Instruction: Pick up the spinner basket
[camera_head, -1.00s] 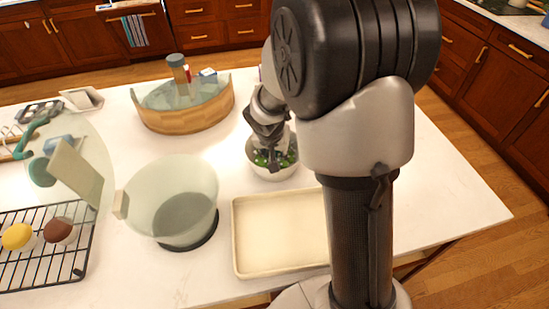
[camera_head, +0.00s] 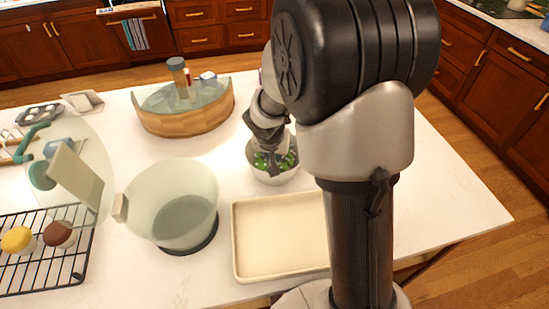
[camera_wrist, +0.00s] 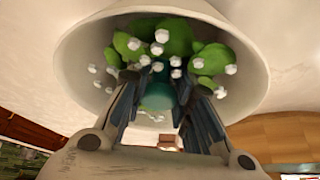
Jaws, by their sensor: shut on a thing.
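A pale round bowl (camera_head: 274,179) with green leaves (camera_head: 288,161) and white bits stands on the counter, behind the shallow tray. My gripper (camera_wrist: 160,105) reaches down into it and is shut on a teal-green rounded thing (camera_wrist: 157,96) among the leaves. The leaves show more clearly in the wrist view (camera_wrist: 210,60). My fingers hide part of the held thing, and I cannot tell whether it belongs to the spinner basket. A clear bowl (camera_head: 172,190) on a dark base stands apart to the left, with a pale block on its side.
A cream tray (camera_head: 280,235) lies in front of the leafy bowl. A wooden-sided curved container (camera_head: 186,122) holding a bottle stands behind to the left. A wire rack (camera_head: 40,270) with yellow and brown items, and a clear disc (camera_head: 85,165), lie left. The counter's right side is bare.

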